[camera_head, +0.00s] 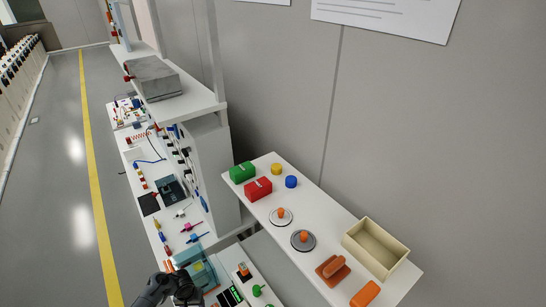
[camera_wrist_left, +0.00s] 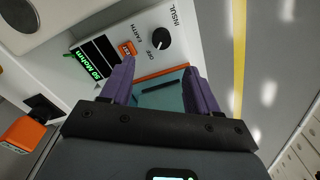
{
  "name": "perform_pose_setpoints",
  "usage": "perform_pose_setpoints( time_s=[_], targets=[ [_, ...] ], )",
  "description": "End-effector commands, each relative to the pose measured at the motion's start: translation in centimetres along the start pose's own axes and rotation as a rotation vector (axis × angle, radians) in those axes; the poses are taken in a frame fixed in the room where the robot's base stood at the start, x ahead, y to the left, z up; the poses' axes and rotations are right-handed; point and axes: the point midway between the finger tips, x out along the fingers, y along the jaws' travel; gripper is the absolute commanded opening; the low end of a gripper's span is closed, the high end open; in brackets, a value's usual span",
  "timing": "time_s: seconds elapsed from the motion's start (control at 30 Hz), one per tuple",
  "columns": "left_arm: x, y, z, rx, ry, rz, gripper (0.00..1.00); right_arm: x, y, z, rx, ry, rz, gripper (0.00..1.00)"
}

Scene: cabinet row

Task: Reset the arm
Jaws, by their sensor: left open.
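My left gripper (camera_head: 178,288) shows at the bottom of the head view, beside the teal device on the lower bench. In the left wrist view my left gripper (camera_wrist_left: 160,68) has its two purple fingers spread apart, with nothing held between them. A white instrument panel (camera_wrist_left: 140,32) lies ahead of the fingers, with a black knob (camera_wrist_left: 161,38), an orange button (camera_wrist_left: 127,48) and a display with green digits (camera_wrist_left: 93,63). A teal surface (camera_wrist_left: 160,95) shows between the fingers. My right gripper is in neither view.
A white shelf (camera_head: 335,235) on the right carries green (camera_head: 242,172) and red (camera_head: 258,189) blocks, round lidded discs and an open cream box (camera_head: 375,248). The crowded bench (camera_head: 150,170) runs away to the back. Grey floor with a yellow line (camera_head: 95,180) is clear on the left.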

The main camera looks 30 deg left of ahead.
Motion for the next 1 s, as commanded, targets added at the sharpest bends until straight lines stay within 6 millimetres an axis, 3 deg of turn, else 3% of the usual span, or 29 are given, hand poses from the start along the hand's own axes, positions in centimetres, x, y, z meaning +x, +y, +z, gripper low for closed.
perform_pose_setpoints(
  time_s=[0.17, 0.37, 0.53, 0.7, 0.9, 1.0],
  targets=[
    [-0.9, 2.5, 1.4, 0.146, 0.058, -0.035, 0.60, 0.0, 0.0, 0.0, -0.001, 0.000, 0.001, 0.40],
    [-4.5, 7.4, 5.5, 0.367, 0.150, -0.068, 0.60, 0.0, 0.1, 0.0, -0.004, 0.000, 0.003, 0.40],
    [-9.9, 11.3, 10.6, 0.517, 0.213, -0.058, 0.60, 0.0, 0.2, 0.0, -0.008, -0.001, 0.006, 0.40],
    [-16.6, 13.6, 16.1, 0.615, 0.255, -0.016, 0.60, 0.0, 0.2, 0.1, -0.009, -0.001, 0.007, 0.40],
    [-23.7, 14.3, 21.0, 0.676, 0.281, 0.046, 0.60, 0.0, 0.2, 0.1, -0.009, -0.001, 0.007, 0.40],
    [-26.1, 14.3, 22.6, 0.690, 0.289, 0.071, 0.60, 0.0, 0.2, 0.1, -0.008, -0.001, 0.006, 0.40]
  ],
)
